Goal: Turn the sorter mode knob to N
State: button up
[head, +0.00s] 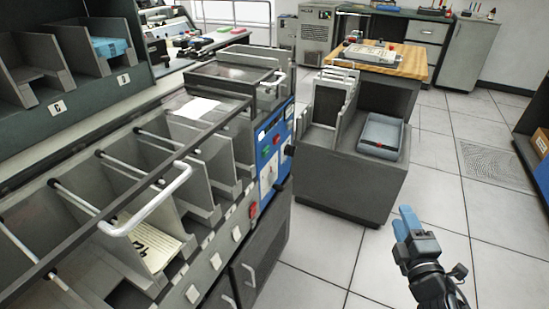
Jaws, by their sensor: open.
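The card sorter (262,262) is the long grey machine with a row of slanted pockets at left and centre. A blue control panel (262,190) is on its front near the far end, with small green and red buttons and a white plate. A dark round knob (290,150) sticks out from the panel, and a second dark piece sits lower. I cannot tell which is the mode knob, and no letters are readable. My gripper (407,219), with light-blue fingers, is open and empty at lower right, over the floor and well apart from the panel.
A grey cart (345,190) with upright dividers and a grey tray (381,133) stands just beyond the panel. A wooden-topped table (412,62) is behind it. Cards lie in a sorter pocket. A bar handle (150,205) crosses the pockets. Tiled floor (320,255) is clear between sorter and gripper.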

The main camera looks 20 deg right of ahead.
aim_at(289, 150)
jog(key=i+l+z, duration=0.1)
jog(key=i+l, duration=0.35)
jog(key=l, duration=0.2)
jog(key=i+l, duration=0.5)
jog(key=l+z, duration=0.05)
jog(key=l, duration=0.05)
